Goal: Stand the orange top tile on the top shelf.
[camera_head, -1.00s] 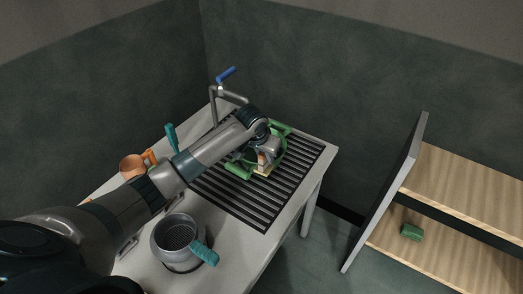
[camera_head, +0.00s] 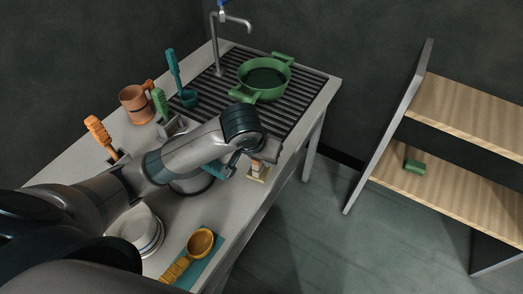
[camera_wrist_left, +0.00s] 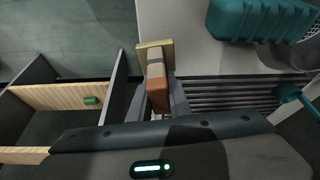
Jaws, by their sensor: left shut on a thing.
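My left gripper (camera_head: 255,160) is shut on a small block (camera_head: 257,171) with a flat tan end, over the worktop's right front edge. In the left wrist view the block (camera_wrist_left: 155,68) sits between the fingers (camera_wrist_left: 157,90), with pale bands and an orange-brown part near them. I cannot tell whether this is the orange top tile, and no other tile can be made out. The top shelf (camera_head: 470,105) is the upper light-wood board of the unit at the right. It looks bare where visible. My right gripper is not in view.
A green block (camera_head: 414,167) lies on the lower shelf (camera_head: 450,195). A dark side panel (camera_head: 390,125) faces the worktop (camera_head: 235,210). A green pan (camera_head: 264,78) stands on the slatted rack (camera_head: 300,105). Floor is open between worktop and shelves.

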